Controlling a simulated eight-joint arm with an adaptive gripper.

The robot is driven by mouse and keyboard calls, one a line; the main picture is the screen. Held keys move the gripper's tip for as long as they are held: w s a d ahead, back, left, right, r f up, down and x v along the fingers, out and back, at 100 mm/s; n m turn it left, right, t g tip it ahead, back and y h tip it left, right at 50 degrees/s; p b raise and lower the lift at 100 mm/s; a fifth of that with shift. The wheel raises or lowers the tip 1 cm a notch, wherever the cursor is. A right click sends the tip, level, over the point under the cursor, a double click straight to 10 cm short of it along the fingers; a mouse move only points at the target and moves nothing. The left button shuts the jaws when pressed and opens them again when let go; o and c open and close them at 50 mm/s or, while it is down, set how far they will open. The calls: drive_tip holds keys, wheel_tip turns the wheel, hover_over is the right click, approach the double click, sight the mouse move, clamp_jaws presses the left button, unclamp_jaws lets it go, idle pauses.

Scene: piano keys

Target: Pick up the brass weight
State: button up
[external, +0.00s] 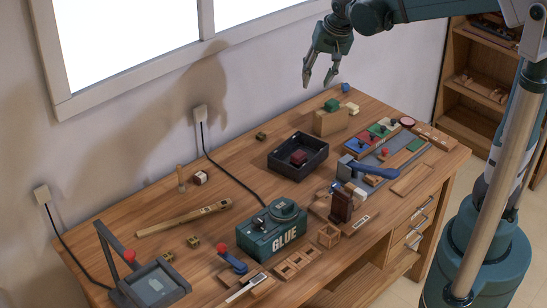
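My gripper (318,84) hangs above the back right part of the workbench, fingers pointing down and spread apart. Nothing shows between its fingertips. No single object is clearly the brass weight at this size. Small dark-yellow, brass-like blocks lie on the bench: one near the back (262,136), one at the front left (193,242), and another beside it (168,257). I cannot tell whether any of them is the weight. All are well below and to the left of my gripper.
The wooden bench (150,215) holds a green glue box (272,234), a black tray (275,160) with a dark red block (298,158) in it, a blue-headed tool (360,168), and a green block on a wooden block (330,122). Bare wood lies left of the tray.

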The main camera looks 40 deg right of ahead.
drive_tip(key=w+f+m+g, duration=0.1)
drive_tip(key=w+f+m, duration=0.1)
drive_tip(key=w+f, duration=0.45)
drive_tip(key=w+f+m+g, duration=0.1)
drive_tip(key=w+f+m, duration=0.25)
drive_tip(key=w, duration=0.55)
drive_tip(key=m+g, duration=0.2)
drive_tip(key=m, duration=0.1)
hover_over(261, 134)
wheel_tip(261, 134, down, 16)
drive_tip(key=shift+f, duration=0.15)
drive_tip(key=shift+f, duration=0.1)
drive_tip(key=shift+f, duration=1.15)
drive_tip(key=shift+f, duration=0.15)
drive_tip(key=shift+f+b, duration=0.45)
drive_tip(key=shift+f, duration=2.05)
